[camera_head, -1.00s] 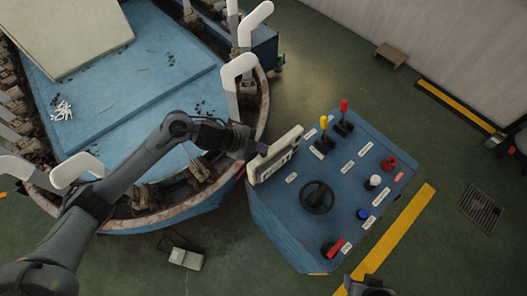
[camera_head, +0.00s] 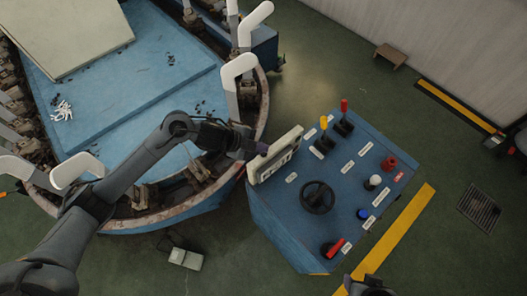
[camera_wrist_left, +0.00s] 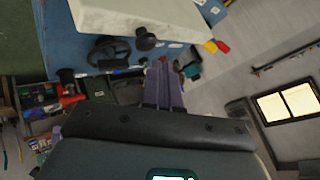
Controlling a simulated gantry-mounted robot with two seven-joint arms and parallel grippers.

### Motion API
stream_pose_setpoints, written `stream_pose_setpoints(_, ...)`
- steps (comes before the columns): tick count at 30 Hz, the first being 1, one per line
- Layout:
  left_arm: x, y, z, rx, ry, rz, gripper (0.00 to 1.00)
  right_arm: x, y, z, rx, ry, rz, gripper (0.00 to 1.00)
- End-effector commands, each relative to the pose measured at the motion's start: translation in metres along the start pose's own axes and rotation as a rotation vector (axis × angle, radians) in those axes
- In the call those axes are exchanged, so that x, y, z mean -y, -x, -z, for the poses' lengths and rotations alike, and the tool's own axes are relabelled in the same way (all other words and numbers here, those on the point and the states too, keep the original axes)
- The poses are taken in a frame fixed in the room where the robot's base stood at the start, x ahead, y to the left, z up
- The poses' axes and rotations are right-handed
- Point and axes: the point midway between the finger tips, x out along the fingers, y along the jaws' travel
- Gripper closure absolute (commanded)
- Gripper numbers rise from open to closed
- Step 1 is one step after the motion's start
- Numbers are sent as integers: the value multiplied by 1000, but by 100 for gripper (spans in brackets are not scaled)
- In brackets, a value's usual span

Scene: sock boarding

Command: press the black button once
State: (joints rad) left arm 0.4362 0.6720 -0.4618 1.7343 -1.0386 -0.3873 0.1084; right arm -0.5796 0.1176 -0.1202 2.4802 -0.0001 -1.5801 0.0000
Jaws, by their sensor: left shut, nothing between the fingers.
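A blue control console (camera_head: 275,225) carries a black handwheel (camera_head: 317,197), levers and coloured buttons. I cannot make out a black button for sure in the head view. In the left wrist view a dark round knob (camera_wrist_left: 145,38) shows beside the handwheel (camera_wrist_left: 108,52), partly behind a pale box; I cannot tell if it is the button. My left gripper (camera_head: 262,149) is shut and empty, close behind the pale display box (camera_head: 291,139); I cannot tell if they touch. Its purple fingers (camera_wrist_left: 163,82) also show in the left wrist view. A dark part, perhaps my right gripper (camera_head: 368,288), shows at the bottom edge.
The console also has a yellow lever (camera_head: 323,122), a red lever (camera_head: 344,105), a red knob (camera_head: 389,162), a white button (camera_head: 373,182), a blue button (camera_head: 362,214) and a red switch (camera_head: 335,248). A round machine (camera_head: 105,225) with white forms stands to the left.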

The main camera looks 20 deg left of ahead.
Motion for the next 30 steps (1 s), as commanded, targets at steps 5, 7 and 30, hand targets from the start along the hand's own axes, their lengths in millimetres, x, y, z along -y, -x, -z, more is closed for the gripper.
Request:
stream_pose_setpoints(5,0,0,0,0,0,0,100,1,0,0,0,-3,2,46)
stream_pose_setpoints(7,0,0,0,0,0,0,100,1,0,0,0,-3,2,46)
stream_pose_setpoints(30,-4,-6,-4,0,0,0,100,-2,-3,-2,2,7,-6,46)
